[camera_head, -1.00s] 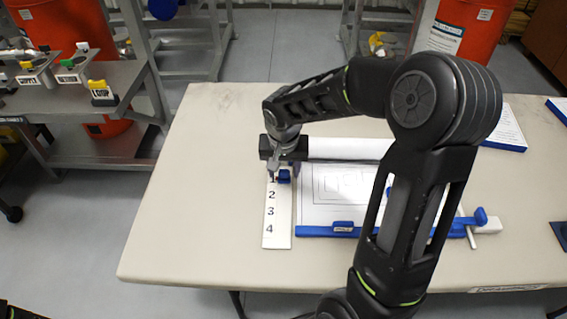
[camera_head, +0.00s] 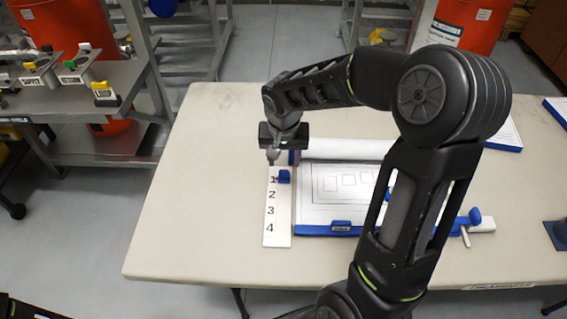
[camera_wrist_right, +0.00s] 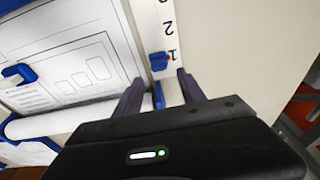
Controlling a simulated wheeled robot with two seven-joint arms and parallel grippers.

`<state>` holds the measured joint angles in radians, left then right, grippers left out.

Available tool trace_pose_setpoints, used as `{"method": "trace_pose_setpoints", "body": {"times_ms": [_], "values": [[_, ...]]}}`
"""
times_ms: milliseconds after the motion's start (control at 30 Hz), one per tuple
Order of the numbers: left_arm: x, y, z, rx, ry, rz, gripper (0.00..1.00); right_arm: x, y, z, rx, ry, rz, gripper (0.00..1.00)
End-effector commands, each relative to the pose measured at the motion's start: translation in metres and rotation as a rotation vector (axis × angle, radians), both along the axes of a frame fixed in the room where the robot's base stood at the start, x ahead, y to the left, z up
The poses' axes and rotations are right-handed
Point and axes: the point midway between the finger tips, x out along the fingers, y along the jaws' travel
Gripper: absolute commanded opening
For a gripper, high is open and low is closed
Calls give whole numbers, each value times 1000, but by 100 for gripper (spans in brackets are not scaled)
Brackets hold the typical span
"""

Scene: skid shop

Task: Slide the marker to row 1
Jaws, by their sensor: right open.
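The white number strip (camera_head: 277,236) lies on the table with rows 1 to 4 printed down it. The blue marker (camera_head: 284,176) sits at its far end, beside the 1; the wrist view also shows the marker (camera_wrist_right: 159,61) level with the 1. My right gripper (camera_head: 272,158) is just beyond the strip's far end. In the wrist view my right gripper (camera_wrist_right: 160,88) is open, its fingers apart and nothing held between them. The marker is ahead of the fingertips, with a visible gap. My left gripper does not show.
A drawing board (camera_head: 312,230) with blue edges and a paper sheet lies right of the strip, with a white roll (camera_head: 345,148) at its far side. My right arm covers part of the board. The table (camera_head: 200,200) is clear left of the strip. A grey shelf unit (camera_head: 130,80) stands further left.

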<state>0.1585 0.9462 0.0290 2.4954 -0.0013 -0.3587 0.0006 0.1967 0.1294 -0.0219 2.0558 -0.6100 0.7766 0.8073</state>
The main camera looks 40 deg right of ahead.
Motion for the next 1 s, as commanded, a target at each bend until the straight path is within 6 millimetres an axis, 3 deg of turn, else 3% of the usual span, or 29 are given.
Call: {"method": "trace_pose_setpoints", "body": {"times_ms": [500,1000], "values": [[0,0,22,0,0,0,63,-6,5,38,-1,-1,1,47],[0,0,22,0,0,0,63,-6,5,38,0,0,0,47]]}}
